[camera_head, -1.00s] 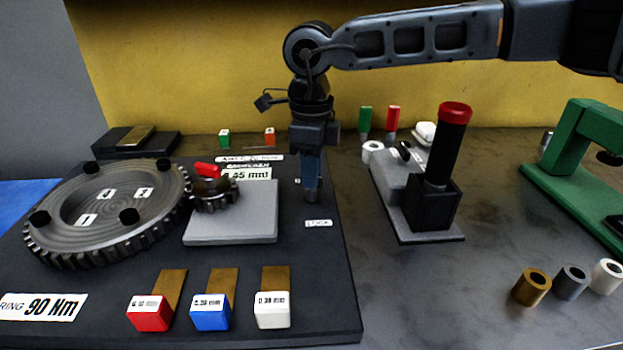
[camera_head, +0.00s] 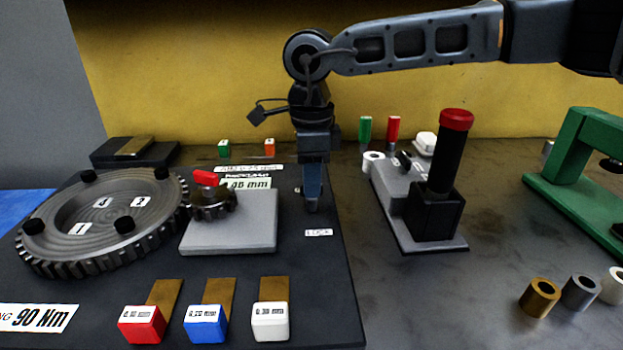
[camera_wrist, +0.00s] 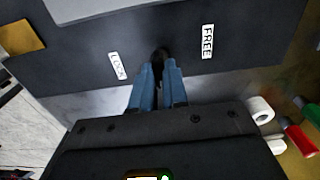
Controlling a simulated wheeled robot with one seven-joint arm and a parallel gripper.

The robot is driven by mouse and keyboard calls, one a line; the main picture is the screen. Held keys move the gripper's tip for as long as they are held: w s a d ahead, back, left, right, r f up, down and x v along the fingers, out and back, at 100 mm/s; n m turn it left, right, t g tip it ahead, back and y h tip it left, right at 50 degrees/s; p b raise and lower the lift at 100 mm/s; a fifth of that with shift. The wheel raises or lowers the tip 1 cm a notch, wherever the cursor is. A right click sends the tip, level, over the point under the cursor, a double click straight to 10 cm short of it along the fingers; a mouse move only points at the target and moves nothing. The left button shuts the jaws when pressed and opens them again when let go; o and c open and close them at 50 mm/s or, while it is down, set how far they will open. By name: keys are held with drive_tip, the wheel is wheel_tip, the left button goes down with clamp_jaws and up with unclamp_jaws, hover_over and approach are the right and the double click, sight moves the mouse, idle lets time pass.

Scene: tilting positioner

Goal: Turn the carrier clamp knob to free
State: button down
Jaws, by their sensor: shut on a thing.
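My gripper (camera_head: 312,207) points down at the right part of the dark plate, just behind the white LOCK label (camera_head: 318,232). In the wrist view my blue fingers (camera_wrist: 160,68) are closed on a small dark knob (camera_wrist: 161,53), which shows only in part at the fingertips. The knob's pointing direction cannot be made out. In the head view the fingers hide the knob. The grey carrier block (camera_head: 232,230) with a small dark gear (camera_head: 213,204) and red piece (camera_head: 206,178) is to the left.
A large ring gear (camera_head: 100,215) fills the plate's left. Red, blue and white tagged gauges (camera_head: 205,322) lie along its front. A black post with a red top (camera_head: 456,120) stands to the right. A green frame (camera_head: 580,180) is at far right.

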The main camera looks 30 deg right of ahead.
drive_tip(key=c, duration=1.1)
unclamp_jaws()
drive_tip(key=shift+c, duration=0.2)
drive_tip(key=shift+r, duration=3.95)
